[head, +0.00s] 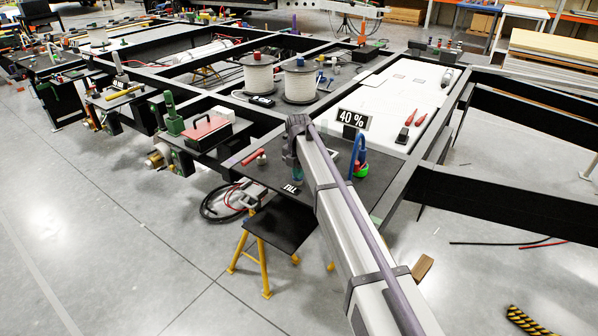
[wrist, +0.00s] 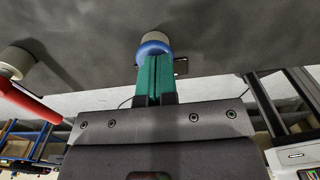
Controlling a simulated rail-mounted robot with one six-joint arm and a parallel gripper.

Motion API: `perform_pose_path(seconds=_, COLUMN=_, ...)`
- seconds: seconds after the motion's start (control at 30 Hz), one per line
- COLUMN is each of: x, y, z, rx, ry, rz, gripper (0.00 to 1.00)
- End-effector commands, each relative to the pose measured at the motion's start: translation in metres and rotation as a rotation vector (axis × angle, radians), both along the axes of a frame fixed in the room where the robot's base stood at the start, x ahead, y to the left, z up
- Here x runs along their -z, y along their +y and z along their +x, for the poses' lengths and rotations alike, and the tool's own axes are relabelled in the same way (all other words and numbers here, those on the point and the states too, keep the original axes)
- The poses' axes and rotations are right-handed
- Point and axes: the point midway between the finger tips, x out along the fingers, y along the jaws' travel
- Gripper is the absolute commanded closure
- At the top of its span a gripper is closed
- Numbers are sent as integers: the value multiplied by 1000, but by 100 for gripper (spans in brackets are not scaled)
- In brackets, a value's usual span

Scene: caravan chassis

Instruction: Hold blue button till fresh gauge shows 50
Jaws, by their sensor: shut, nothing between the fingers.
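A black display reading 40 % (head: 352,118) stands upright on the dark panel (head: 385,178); no other gauge readout is legible. In the wrist view, the blue button (wrist: 152,48) is a blue ring on a pale round body (wrist: 155,38). My gripper (wrist: 154,60) has its green fingers shut together, with their tips right at the blue button. The tips overlap its lower edge in the picture; I cannot tell whether it is pressed in. In the head view, my gripper (head: 297,174) points down near the FILL label (head: 292,188), and the button is hidden.
A red-handled part (head: 253,157) lies left of my gripper; in the wrist view, a red handle (wrist: 30,102) with a pale round end shows at left. A blue hose loop (head: 359,150) with a green base stands to the right. Two white spools (head: 259,74) stand behind.

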Motion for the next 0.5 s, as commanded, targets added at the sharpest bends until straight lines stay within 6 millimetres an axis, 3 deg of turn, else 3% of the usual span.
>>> perform_pose_path(seconds=0.37, x=2, y=2, z=3, rx=-1, ry=-6, rz=2, gripper=100)
perform_pose_path(seconds=0.5, x=-5, y=1, z=2, rx=0, ry=-7, rz=3, gripper=100)
